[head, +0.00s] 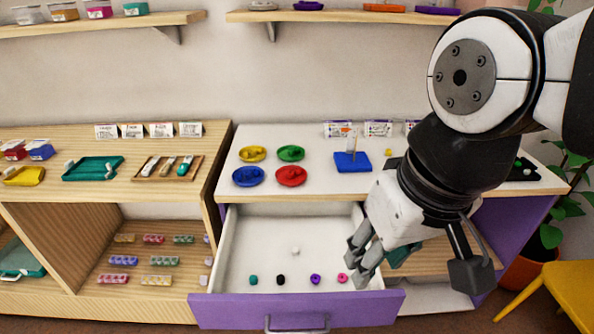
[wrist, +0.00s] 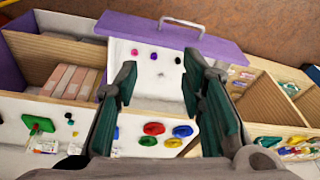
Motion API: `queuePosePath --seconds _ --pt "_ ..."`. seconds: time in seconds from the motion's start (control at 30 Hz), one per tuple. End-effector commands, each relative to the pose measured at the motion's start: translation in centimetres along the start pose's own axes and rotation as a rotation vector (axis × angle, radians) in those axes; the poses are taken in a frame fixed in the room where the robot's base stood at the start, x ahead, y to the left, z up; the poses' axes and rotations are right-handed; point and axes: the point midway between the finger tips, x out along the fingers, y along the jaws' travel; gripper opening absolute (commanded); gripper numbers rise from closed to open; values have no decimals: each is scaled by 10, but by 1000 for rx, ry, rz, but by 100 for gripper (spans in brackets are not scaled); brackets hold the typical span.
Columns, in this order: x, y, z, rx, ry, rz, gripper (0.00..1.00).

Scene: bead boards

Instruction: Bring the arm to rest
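My gripper (head: 362,264) hangs over the right part of an open drawer, its fingers pointing down and left. In the wrist view my gripper (wrist: 160,92) has its two fingers spread wide apart, with nothing between the pads. My arm comes in from the upper right of the head view. The drawer (head: 232,248) is white inside with a purple front and is pulled out. Several small beads lie in it: teal (head: 253,280), black (head: 280,280), purple (head: 315,279), pink (head: 342,277) and white (head: 295,251).
On the white counter (head: 328,187) stand yellow, green, blue and red dishes (head: 291,176) and a blue board with a peg (head: 352,162). The wooden unit (head: 150,214) at left holds trays and bead strips. A yellow chair (head: 570,290) and a plant (head: 550,236) are at right.

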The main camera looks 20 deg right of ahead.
Motion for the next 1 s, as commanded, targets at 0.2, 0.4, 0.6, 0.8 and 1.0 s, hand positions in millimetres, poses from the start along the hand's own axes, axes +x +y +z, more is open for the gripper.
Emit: queuePosePath --seconds 0.2,0.4,0.6,0.8,1.0 --pt "-1 3 11 -64 11 19 37" --pt "-1 3 10 -62 11 18 37" --pt "-29 2 5 -64 53 20 37" --pt "-63 1 -3 -68 117 25 37" --pt "-68 1 -6 -69 136 26 37"
